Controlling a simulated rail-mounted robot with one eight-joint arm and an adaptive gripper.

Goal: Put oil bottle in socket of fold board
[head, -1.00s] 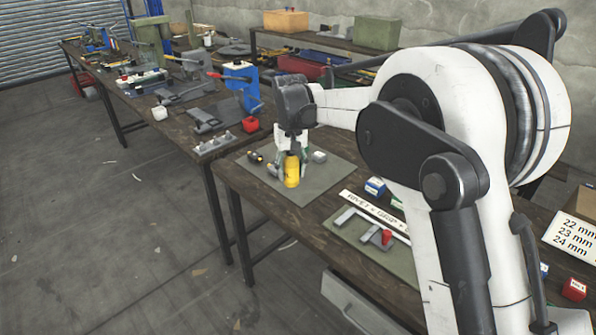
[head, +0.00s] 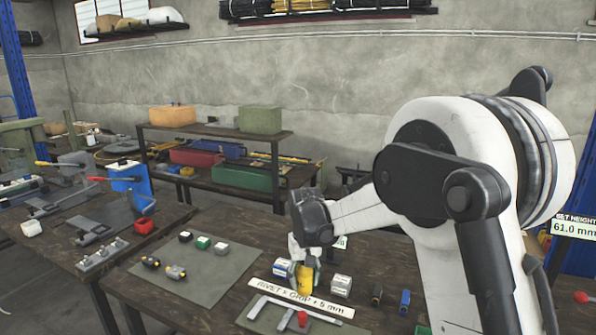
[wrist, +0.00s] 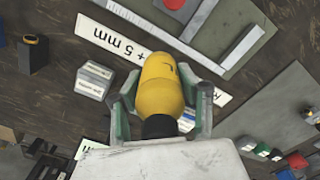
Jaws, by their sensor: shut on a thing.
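The yellow oil bottle (head: 304,286) is held between the fingers of my gripper (head: 304,268), which is shut on it. In the wrist view the bottle (wrist: 160,84) fills the middle, between the fingers, with its dark end toward the palm. It hangs above the bench beside the white sign strip. A green-grey board (head: 262,318) with pale metal rails and a red piece lies just in front; it also shows at the top of the wrist view (wrist: 247,58). I cannot tell for sure that it is the fold board, and no socket is clear on it.
The white sign strip (head: 275,293) lies behind the board. A grey mat (head: 205,270) with several small parts lies to the left. A shelf (head: 215,135) stands behind.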

